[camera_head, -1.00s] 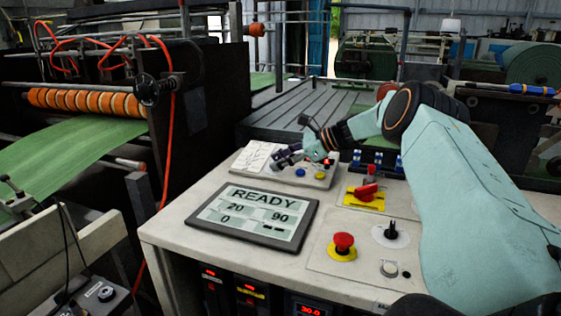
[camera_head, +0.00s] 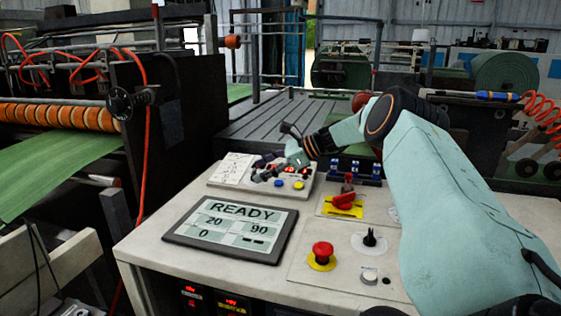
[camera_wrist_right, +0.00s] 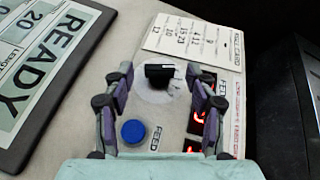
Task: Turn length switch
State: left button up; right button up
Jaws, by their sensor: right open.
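A black knob (camera_wrist_right: 160,73) on a pale round plate stands on the control box (camera_wrist_right: 150,20), most likely the length switch. My right gripper (camera_wrist_right: 160,70) is open, with one finger on each side of the knob and a visible gap to it on both sides. In the head view my right gripper (camera_head: 264,168) hangs low over the left part of the control box (camera_head: 215,184), and its fingers hide the knob. My left gripper is in neither view.
A blue button (camera_wrist_right: 133,131) sits close to the left finger, and red displays (camera_wrist_right: 196,122) lie beside the right finger. A READY screen (camera_head: 232,228), a red rotary switch (camera_head: 344,199), a red stop button (camera_head: 322,253) and a black selector (camera_head: 370,238) share the desk.

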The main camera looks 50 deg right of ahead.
jog(key=v, duration=1)
jog(key=shift+s+d, duration=0.1)
jog(key=shift+s, duration=0.15)
grip_shut()
dwell(1.4)
